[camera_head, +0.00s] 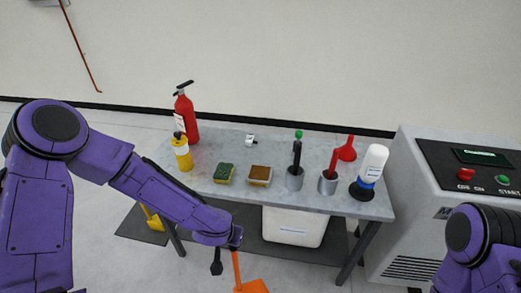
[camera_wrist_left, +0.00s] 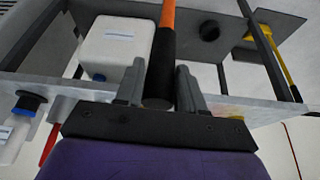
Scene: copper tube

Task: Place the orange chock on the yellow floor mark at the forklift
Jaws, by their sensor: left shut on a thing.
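The orange chock (camera_head: 252,287) shows at the bottom edge of the head view, partly cut off, with an orange handle (camera_head: 236,268) rising from it. In the left wrist view the handle (camera_wrist_left: 167,17) has a black grip (camera_wrist_left: 160,65). My left gripper (camera_wrist_left: 160,88) is shut on this black grip, one finger on each side. In the head view the left gripper (camera_head: 234,240) is in front of the workbench, mostly hidden by its own wrist. Only part of my right arm shows at lower right; its gripper is out of view. I see no forklift and no yellow floor mark.
A grey workbench (camera_head: 210,145) holds an extinguisher (camera_head: 187,118), bottles, sponges and holders. Below it are a white container (camera_head: 293,227), a dark shelf (camera_head: 255,225) and a yellow object (camera_head: 152,220). A grey machine (camera_head: 408,215) stands at right. Floor shows at lower left.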

